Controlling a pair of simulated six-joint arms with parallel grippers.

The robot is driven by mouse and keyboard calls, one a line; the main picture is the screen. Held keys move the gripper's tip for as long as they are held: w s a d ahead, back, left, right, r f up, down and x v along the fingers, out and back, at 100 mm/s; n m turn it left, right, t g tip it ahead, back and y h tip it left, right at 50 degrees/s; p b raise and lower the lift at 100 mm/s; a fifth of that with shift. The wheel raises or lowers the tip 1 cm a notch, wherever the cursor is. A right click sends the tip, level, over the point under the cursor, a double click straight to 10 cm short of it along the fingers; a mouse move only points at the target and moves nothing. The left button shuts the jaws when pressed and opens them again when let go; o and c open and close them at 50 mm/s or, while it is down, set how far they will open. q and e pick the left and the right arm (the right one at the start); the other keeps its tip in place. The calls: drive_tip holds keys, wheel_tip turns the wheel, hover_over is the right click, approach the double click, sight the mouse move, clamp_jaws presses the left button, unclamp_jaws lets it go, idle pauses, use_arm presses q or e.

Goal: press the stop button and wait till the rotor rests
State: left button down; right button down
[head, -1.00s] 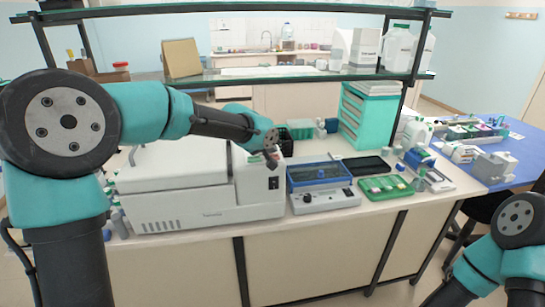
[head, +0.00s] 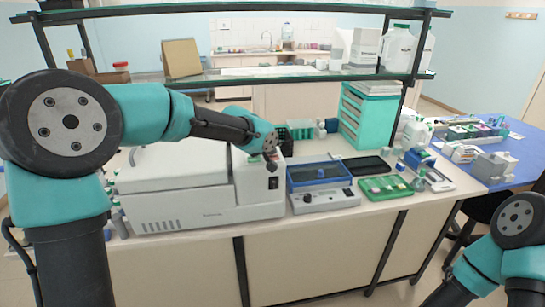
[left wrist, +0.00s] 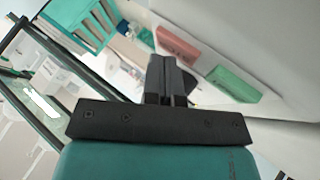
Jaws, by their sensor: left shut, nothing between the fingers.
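The white centrifuge (head: 200,195) stands at the left of the bench. Its lid (head: 165,165) looks closed, so the rotor is hidden. In the left wrist view, a red button (left wrist: 178,46) and a green button (left wrist: 222,84) sit side by side on its pale panel. My left gripper (head: 270,162) is at the panel's upper part in the head view, shut and empty. In the left wrist view its fingers (left wrist: 167,65) appear just beside the red button; I cannot tell whether they touch the panel. My right gripper is out of view.
A blue-lidded device (head: 322,185) stands just right of the centrifuge. A green tray (head: 385,188) and a dark flat pad (head: 367,166) lie further right. A teal drawer unit (head: 366,118) stands behind. A shelf (head: 300,75) runs above the bench.

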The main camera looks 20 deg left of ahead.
use_arm(q)
drive_tip(key=shift+r, duration=3.25)
